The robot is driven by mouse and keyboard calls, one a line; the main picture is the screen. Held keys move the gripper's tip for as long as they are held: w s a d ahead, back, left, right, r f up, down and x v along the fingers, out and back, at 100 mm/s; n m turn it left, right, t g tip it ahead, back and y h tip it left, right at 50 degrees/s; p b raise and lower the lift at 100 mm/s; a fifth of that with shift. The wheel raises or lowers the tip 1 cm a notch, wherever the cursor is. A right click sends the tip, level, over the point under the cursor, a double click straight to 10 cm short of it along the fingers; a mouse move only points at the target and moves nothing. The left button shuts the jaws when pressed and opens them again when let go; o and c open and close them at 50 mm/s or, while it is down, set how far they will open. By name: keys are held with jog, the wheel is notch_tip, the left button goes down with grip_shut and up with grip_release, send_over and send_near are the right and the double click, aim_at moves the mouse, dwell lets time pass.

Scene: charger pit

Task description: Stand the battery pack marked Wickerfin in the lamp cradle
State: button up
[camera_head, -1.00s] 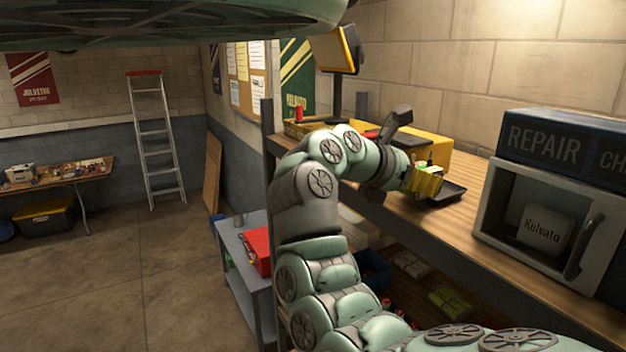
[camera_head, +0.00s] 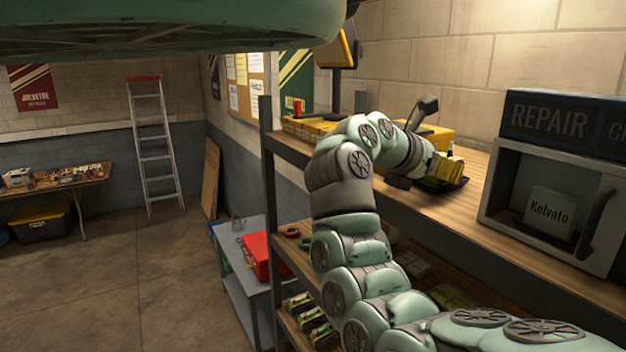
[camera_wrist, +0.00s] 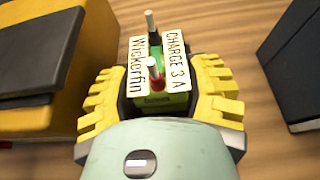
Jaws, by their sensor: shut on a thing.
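My gripper (camera_head: 446,170) has yellow ribbed fingers and is over the workbench at the right of the head view. In the wrist view, my gripper (camera_wrist: 160,95) is shut on a green battery pack (camera_wrist: 178,101). Its two pale labels read "Wickerfin" and "CHARGE 3 A". A red-based terminal and a black-based terminal stick up from its top. My gripper hides most of the pack in the head view. A dark, low tray-like thing (camera_head: 428,186) lies right by the gripper; I cannot tell whether it is the lamp cradle, or whether the pack touches it.
A cabinet (camera_head: 545,205) with a dark REPAIR box (camera_head: 550,125) on it stands right of the gripper. A yellow case (camera_head: 437,140) is behind it. In the wrist view, a yellow-and-black case (camera_wrist: 40,60) is left and a dark block (camera_wrist: 295,65) right, with bare wood between.

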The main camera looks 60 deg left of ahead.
jog(key=o, duration=1)
jog(key=shift+p+v, duration=3.5)
jog(key=shift+v, duration=2.6)
